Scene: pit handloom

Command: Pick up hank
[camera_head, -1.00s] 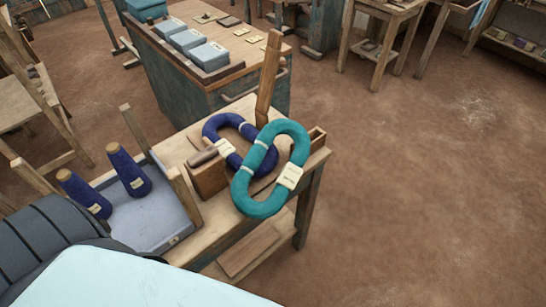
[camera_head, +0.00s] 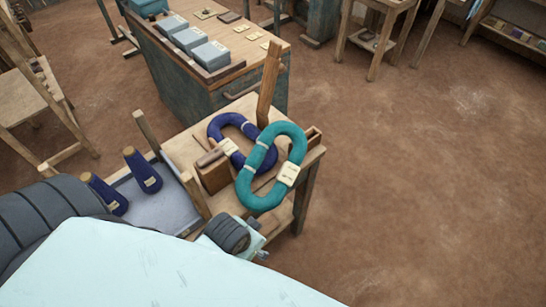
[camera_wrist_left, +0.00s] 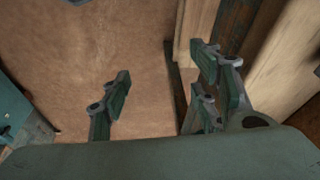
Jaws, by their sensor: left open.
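A teal hank (camera_head: 246,190) with a cream label lies at the near right of a small wooden table (camera_head: 188,148). It overlaps a dark blue hank (camera_head: 214,129), which also has a cream label. Neither hank shows in the left wrist view. My left wrist shows in the head view just in front of the table, below the teal hank; its fingertips cannot be made out there. In the left wrist view my left gripper (camera_wrist_left: 163,82) is open and empty, its fingers wide apart with brown floor and wood behind. My right gripper is not in view.
An upright wooden post (camera_head: 268,85) stands behind the hanks, and a wooden block (camera_head: 214,174) is beside them. A grey tray (camera_head: 165,208) with navy cones (camera_head: 143,171) is at the left. Floor (camera_head: 420,190) to the right is clear.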

